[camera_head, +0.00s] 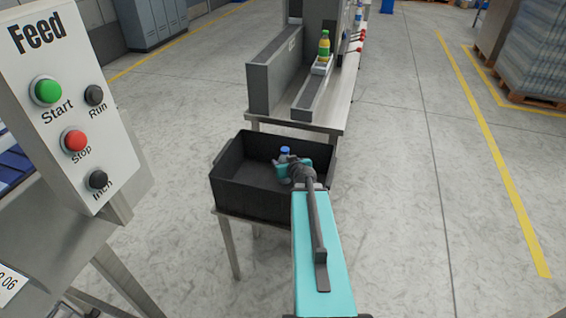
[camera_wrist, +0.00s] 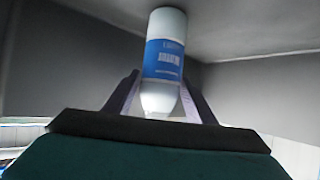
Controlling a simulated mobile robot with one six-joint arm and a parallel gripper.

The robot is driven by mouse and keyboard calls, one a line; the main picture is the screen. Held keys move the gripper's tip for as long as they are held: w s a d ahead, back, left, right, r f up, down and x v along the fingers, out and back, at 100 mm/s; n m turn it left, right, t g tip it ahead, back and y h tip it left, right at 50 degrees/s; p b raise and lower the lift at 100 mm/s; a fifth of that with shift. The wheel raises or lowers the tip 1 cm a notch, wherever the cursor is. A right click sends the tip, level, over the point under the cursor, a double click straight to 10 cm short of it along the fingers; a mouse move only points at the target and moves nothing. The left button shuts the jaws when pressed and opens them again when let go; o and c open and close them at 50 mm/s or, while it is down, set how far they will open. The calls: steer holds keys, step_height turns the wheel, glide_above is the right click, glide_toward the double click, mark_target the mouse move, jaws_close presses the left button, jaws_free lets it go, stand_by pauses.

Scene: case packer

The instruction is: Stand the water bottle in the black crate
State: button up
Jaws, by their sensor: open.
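The crate sits on a metal stand (camera_head: 229,245). Behind it a steel table (camera_head: 335,119) carries a conveyor chute with a green bottle with a yellow label (camera_head: 324,46). A control panel (camera_head: 75,110) with buttons stands close at left.

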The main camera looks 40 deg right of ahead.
mark_target(285, 151)
steer(key=p+v, duration=0.2)
steer(key=shift+s+a+r, duration=0.15)
steer(key=shift+s+r, duration=0.05)
steer(key=shift+r, duration=0.1)
steer(key=p, duration=0.3)
steer(key=shift+s+a+r, duration=0.2)
steer(key=shift+s+r, duration=0.05)
steer(key=shift+s, duration=0.15)
steer(key=shift+s+a+r+p, duration=0.15)
steer(key=shift+s+p, duration=0.3)
steer(key=shift+p, duration=0.75)
